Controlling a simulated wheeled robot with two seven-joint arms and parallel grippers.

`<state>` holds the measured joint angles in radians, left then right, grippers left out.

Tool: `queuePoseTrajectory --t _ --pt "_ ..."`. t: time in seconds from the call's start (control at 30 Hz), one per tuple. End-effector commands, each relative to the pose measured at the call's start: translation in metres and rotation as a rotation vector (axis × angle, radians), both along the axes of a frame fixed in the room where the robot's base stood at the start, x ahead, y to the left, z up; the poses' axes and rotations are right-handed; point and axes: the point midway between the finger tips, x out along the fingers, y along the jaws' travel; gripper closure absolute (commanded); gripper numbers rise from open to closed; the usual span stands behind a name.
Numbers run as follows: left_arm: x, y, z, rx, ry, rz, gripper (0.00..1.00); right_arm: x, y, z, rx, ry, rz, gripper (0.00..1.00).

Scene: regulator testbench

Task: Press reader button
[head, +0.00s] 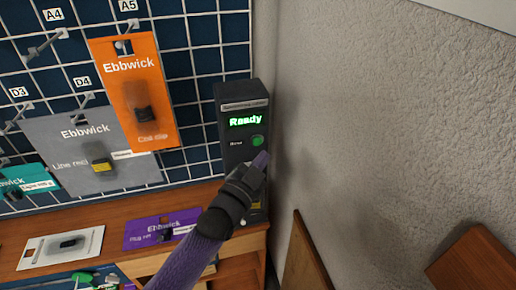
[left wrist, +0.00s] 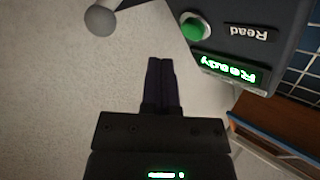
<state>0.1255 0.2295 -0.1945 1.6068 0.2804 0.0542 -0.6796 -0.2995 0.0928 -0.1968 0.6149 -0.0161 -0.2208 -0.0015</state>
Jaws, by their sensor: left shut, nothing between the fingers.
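The reader (head: 232,108) is a dark upright box at the right end of the pegboard, with a lit green "Ready" display (head: 245,121). Its round green button (head: 258,141) sits below the display, beside a small label. My left gripper (head: 262,160) is shut and empty, its fingertips just below the button in the head view. In the left wrist view the shut fingers (left wrist: 161,75) point toward the wall side, and the green button (left wrist: 194,28) is ahead and to the right, apart from the fingertips. My right gripper is not in view.
An orange package (head: 117,80) and a grey package (head: 65,135) hang on the pegboard. A purple package (head: 145,232) and a white card (head: 40,250) lie on the wooden shelf (head: 190,195). A rough pale wall (head: 390,120) stands close on the right.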

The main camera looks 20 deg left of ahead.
Motion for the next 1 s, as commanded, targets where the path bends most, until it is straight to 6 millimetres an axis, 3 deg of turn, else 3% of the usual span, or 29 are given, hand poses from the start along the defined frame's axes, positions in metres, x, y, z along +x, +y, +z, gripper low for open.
queuePoseTrajectory --t 0.27,1.0 --pt "0.014 0.010 0.000 0.000 -0.001 0.001 1.00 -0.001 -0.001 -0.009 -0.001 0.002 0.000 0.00" --pt "0.014 0.010 0.001 0.000 -0.001 0.001 1.00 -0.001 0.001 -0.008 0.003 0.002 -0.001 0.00"
